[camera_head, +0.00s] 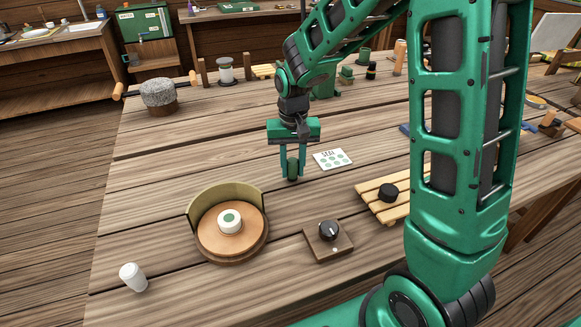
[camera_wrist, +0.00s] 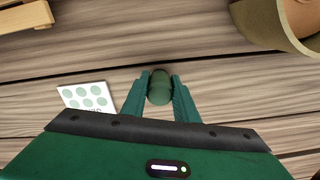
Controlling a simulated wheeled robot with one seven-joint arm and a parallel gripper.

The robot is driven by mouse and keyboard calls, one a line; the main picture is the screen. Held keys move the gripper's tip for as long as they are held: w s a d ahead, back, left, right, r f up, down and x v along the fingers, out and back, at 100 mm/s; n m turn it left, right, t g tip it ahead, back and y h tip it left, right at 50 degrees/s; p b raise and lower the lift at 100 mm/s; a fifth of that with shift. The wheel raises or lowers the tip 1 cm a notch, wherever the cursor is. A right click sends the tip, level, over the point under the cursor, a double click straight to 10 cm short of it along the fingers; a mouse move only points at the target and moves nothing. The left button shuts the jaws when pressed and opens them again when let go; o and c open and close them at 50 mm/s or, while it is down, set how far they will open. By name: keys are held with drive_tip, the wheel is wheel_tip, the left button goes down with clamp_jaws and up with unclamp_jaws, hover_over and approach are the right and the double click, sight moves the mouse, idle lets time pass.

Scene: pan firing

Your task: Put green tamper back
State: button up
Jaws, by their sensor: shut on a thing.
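My gripper (camera_head: 292,172) is shut on the green tamper (camera_head: 292,168), a small dark green rounded piece between the two fingers. The wrist view shows the tamper (camera_wrist: 159,87) gripped between the fingertips (camera_wrist: 158,92), with its rounded end showing. The gripper points down over the middle of the wooden table (camera_head: 170,190), left of a white card with green dots (camera_head: 332,159). I cannot tell whether the tamper touches the table top.
A round wooden stand (camera_head: 203,246) with a curved olive guard carries a white puck with a green top (camera_head: 230,220). Several small items line the back.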

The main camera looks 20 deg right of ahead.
sight(294, 161)
drive_tip(key=shift+f, duration=0.1)
drive_tip(key=o, duration=1.1)
wheel_tip(294, 161, up, 12)
drive_tip(key=shift+r, duration=0.1)
drive_tip(key=shift+d, duration=0.1)
drive_tip(key=s+d+r+m, duration=0.1)
drive_tip(key=s+d+m, duration=0.1)
drive_tip(key=s+d, duration=1.15)
drive_tip(key=shift+m, duration=0.7)
drive_tip(key=s+d+f, duration=0.1)
drive_tip(key=s, duration=0.4)
drive_tip(key=s+d, duration=0.1)
drive_tip(key=s, duration=0.4)
drive_tip(key=s+d+f, duration=0.1)
drive_tip(key=s, duration=0.4)
drive_tip(key=shift+d+f, duration=0.25)
drive_tip(key=shift+f, duration=0.05)
